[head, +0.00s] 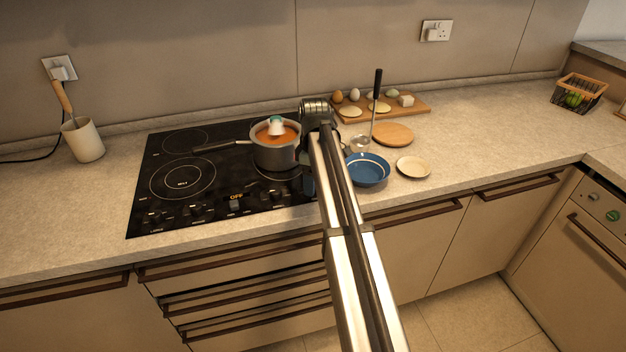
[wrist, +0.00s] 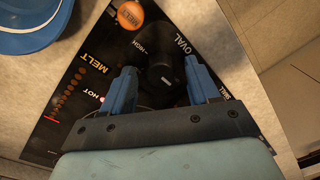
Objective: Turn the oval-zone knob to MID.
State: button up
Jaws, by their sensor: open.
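The oval-zone knob (wrist: 160,52) is a black knob on the black glass of the hob, beside the printed word OVAL in the wrist view. The word HIGH is printed close to it. My gripper (wrist: 161,78) is open, with one blue finger on each side of the knob. I cannot tell whether the fingers touch it. The knob's pointer is too dark to read, and I see no MID mark.
A blue bowl (head: 367,170) stands right of the hob (head: 142,205). A pot (head: 275,155) of orange soup sits on the hob. Other knobs (head: 191,209) line its front edge.

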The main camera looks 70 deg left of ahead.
jog(key=shift+c, duration=0.3)
jog(key=c, duration=1)
jog(key=shift+m, duration=0.4)
jog(key=m, duration=0.4)
jog(key=shift+m, duration=0.3)
jog(key=m, duration=0.6)
jog(key=shift+d, duration=0.1)
jog(key=m, duration=0.6)
jog(key=shift+m+y, duration=0.4)
jog(key=m, duration=0.5)
jog(key=shift+m, duration=0.4)
